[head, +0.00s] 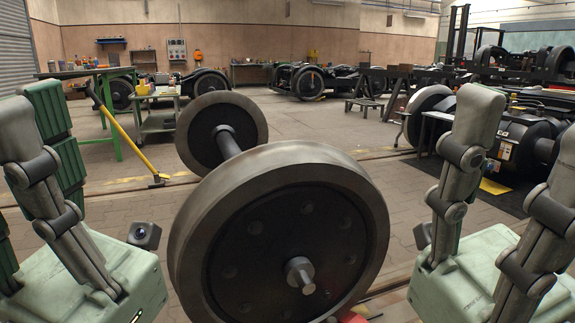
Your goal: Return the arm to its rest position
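My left gripper (32,118) stands upright at the left edge, its jointed grey fingers and green ridged pads pointing up from a pale green palm. My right gripper (525,140) stands upright at the right edge, its grey fingers extended and apart. Both look open, and I see nothing held in either. The frame edges cut off part of each gripper. Both are close to the camera, one on each side of a large wheelset (280,230), with no visible contact.
A yellow bar tool (130,140) leans by a green table (88,73). A small trolley (158,122) stands behind the wheelset. Bogies (310,80) stand at the back, and dark machinery (520,130) is at the right. Paved floor (420,210) is clear between wheelset and machinery.

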